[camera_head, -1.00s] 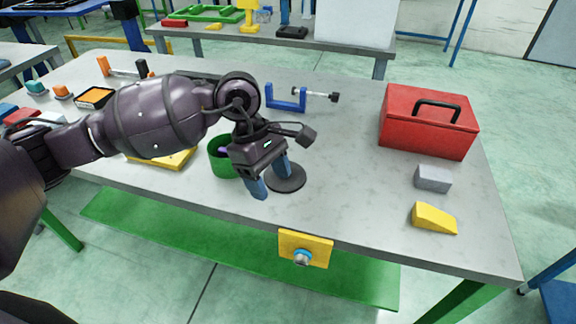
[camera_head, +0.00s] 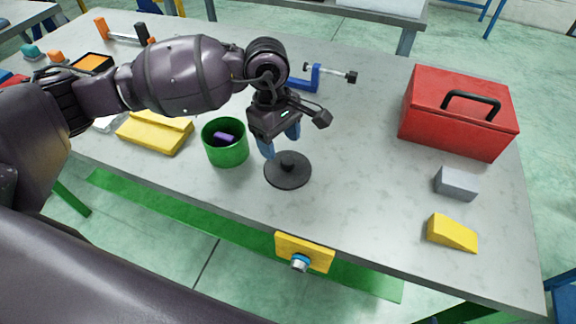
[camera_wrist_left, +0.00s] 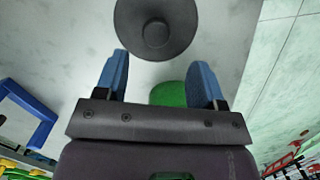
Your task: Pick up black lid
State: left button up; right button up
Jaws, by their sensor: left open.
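The black lid (camera_head: 288,172) is a round disc with a small knob on top, lying flat on the grey table near its front edge. My left gripper (camera_head: 281,147) is open and empty, just behind and above the lid. In the left wrist view the lid (camera_wrist_left: 155,32) shows beyond the two blue fingertips (camera_wrist_left: 161,68), apart from them. The green pot (camera_head: 226,148) stands open to the left of the lid, with a purple item inside. My right gripper is not in view.
A yellow block (camera_head: 155,134) lies left of the pot. A blue clamp (camera_head: 316,78) is behind the gripper. A red toolbox (camera_head: 459,112), a grey block (camera_head: 456,184) and a yellow wedge (camera_head: 452,234) are at right. The table between lid and toolbox is clear.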

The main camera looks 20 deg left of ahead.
aim_at(288, 160)
pick_arm(q)
jog(key=f, duration=0.1)
jog(key=d+f, duration=0.1)
jog(key=f, duration=0.2)
jog(key=shift+d+f, duration=0.2)
jog(key=shift+d, duration=0.1)
jog(key=shift+f, duration=0.4)
jog(key=c, duration=1)
jog(key=shift+r, duration=0.15)
